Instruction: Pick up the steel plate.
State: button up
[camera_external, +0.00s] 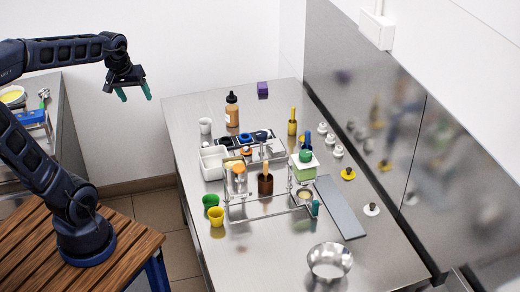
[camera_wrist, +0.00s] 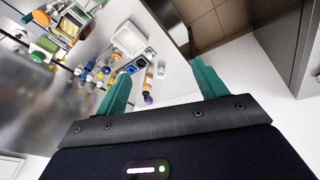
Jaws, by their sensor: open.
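A flat grey rectangular slab (camera_external: 340,207), which looks like the steel plate, lies on the metal table to the right of the wire rack in the external view. Its long side runs from upper left to lower right. I cannot make it out for certain in the wrist view. My gripper (camera_external: 134,94) is open and empty, high at the upper left and well away from the slab. Its two green fingers stand apart in the wrist view (camera_wrist: 160,72), with nothing between them.
A steel bowl (camera_external: 330,261) sits nearer the front. Knobs, including a yellow one (camera_external: 348,174), line the right side by the wall panel.

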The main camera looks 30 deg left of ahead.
jog(key=w+d+f+n+g, duration=0.1)
jog(key=w+f+n, duration=0.3)
jog(key=w, duration=0.6)
jog(key=n+g, duration=0.3)
jog(key=n, duration=0.7)
send_over(204, 143)
jog(key=f, duration=2.4)
jog(key=shift+s+d, duration=0.15)
jog(key=shift+d, duration=0.1)
notch_tip(204, 143, down, 5)
jog(key=shift+f, duration=0.2)
jog(key=shift+a+f, duration=0.15)
jog(key=shift+f, duration=1.15)
jog(key=shift+a+f, duration=0.1)
jog(key=shift+f, duration=1.2)
jog(key=shift+c, duration=0.4)
jog(key=c, duration=0.6)
